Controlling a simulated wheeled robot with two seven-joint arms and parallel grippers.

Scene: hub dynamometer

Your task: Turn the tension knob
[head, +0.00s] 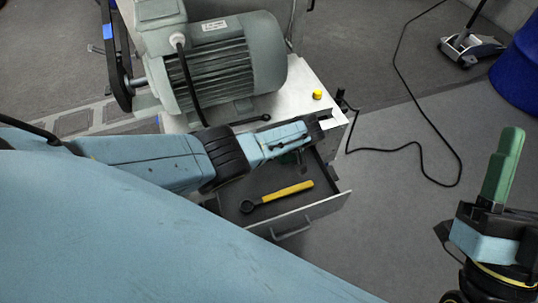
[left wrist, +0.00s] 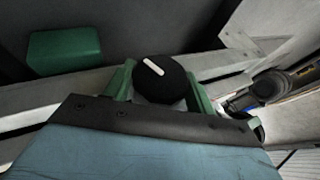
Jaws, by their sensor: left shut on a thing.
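The tension knob (left wrist: 160,82) is round and black with a white pointer mark. In the left wrist view it sits between the two green fingers of my left gripper (left wrist: 160,92), which is shut on it. The white mark slants from upper left to lower right. In the head view my left gripper (head: 322,128) is at the cabinet's front right corner, above the open drawer, and the knob is hidden there. My right gripper (head: 503,165) is at the right edge, green fingers up, away from the cabinet. Its fingers overlap, so any gap is hidden.
The open drawer (head: 330,205) below my left gripper holds a yellow-handled tool (head: 277,196). A grey motor (head: 225,62) and a yellow button (head: 317,95) are on the cabinet. A green block (left wrist: 65,50) shows in the left wrist view. A black cable (head: 405,90) crosses the floor near a blue drum (head: 520,70).

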